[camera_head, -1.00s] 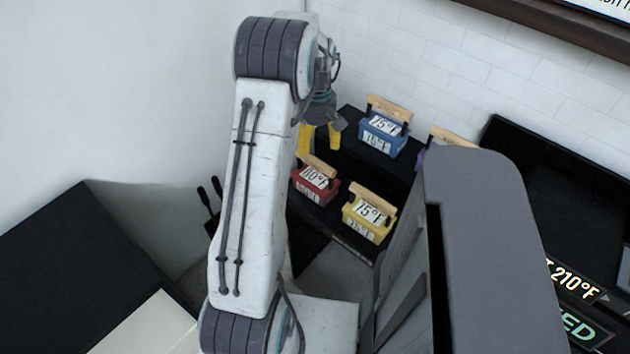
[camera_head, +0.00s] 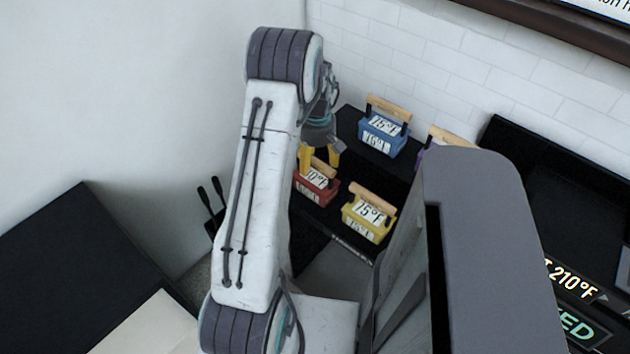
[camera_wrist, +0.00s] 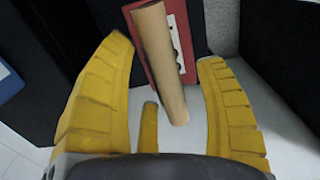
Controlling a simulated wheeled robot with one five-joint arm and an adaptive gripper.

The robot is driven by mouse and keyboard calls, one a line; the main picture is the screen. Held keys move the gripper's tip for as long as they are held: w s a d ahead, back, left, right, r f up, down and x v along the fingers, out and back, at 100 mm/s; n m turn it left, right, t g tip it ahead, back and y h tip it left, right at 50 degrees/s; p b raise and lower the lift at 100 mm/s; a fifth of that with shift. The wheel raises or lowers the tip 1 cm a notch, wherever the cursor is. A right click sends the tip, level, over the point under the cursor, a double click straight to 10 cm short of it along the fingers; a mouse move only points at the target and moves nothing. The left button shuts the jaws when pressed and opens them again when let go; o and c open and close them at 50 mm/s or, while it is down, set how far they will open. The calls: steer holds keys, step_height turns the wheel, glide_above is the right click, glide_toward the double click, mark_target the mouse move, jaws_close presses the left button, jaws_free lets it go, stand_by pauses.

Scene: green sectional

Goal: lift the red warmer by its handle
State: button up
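The red warmer (camera_head: 316,188) is a small box with a label and a wooden handle (camera_head: 325,168), standing on a black shelf in the head view. In the wrist view its red body (camera_wrist: 178,40) lies beyond the pale wooden handle (camera_wrist: 158,60). My gripper (camera_head: 320,155) is just above the red warmer. In the wrist view my yellow fingers (camera_wrist: 165,80) are spread wide, with the handle between them and space on both sides. The gripper holds nothing. My arm hides the left edge of the warmer in the head view.
A yellow warmer (camera_head: 367,220) stands close on the right and a blue warmer (camera_head: 383,135) behind. A purple warmer (camera_head: 428,150) is partly hidden by a grey panel (camera_head: 480,240). A white tiled wall (camera_head: 450,50) bounds the shelf behind.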

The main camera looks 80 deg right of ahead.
steer(key=c, duration=1.2)
steer(key=shift+r, duration=0.1)
jaws_close()
